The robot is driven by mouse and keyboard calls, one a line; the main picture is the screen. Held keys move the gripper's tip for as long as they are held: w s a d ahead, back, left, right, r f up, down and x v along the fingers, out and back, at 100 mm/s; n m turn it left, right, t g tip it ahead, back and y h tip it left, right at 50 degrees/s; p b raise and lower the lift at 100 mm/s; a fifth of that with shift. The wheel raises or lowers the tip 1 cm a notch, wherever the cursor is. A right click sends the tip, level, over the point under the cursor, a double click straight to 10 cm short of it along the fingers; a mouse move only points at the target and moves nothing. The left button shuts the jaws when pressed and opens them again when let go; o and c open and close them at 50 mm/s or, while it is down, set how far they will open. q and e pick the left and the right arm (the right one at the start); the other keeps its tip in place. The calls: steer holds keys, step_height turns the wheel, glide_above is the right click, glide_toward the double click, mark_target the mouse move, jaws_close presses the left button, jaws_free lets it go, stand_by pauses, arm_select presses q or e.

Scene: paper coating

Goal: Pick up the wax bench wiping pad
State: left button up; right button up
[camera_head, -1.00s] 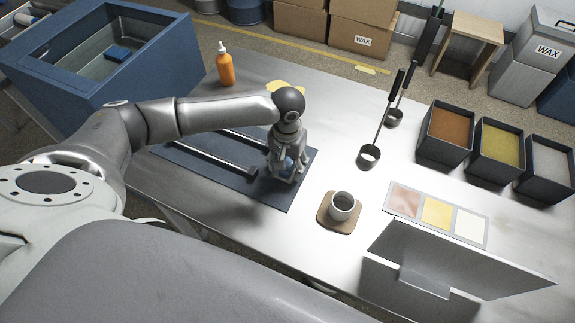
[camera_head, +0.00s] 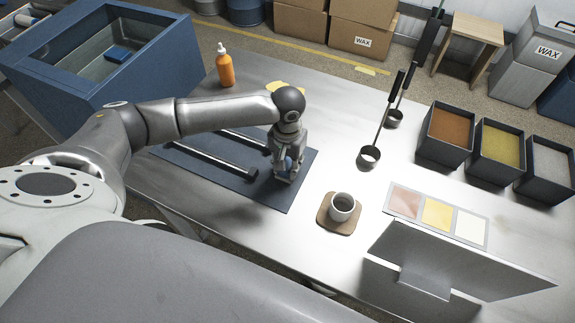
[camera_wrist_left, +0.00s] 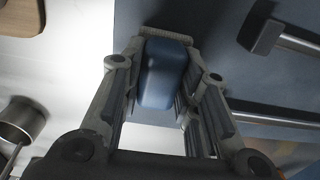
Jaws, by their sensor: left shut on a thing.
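The wiping pad (camera_wrist_left: 164,72) is a small blue block with rounded edges. In the left wrist view it sits between the two fingers of my left gripper (camera_wrist_left: 165,85), which is shut on it. In the head view my left gripper (camera_head: 285,172) points down over the right part of the dark blue mat (camera_head: 268,197), and only a little of the pad shows between the fingers. I cannot tell whether the pad touches the mat. My right gripper is not in view.
Metal bars (camera_head: 215,155) lie on the mat, left of the gripper. A cup (camera_head: 342,206) on a wooden coaster (camera_head: 338,222) stands to the right. Ladles (camera_head: 370,156), bins (camera_head: 446,133) and a colour card (camera_head: 437,214) are farther right. An orange bottle (camera_head: 225,69) stands behind.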

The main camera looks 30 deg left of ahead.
arm_select(q)
steer(key=shift+r, duration=0.4)
steer(key=s+a+r+b, duration=0.1)
steer(key=s+r+b, duration=0.1)
steer(key=s+r, duration=0.9)
steer(key=s, duration=0.3)
steer(key=shift+a+r+b, duration=0.3)
steer(key=shift+r+b, duration=0.1)
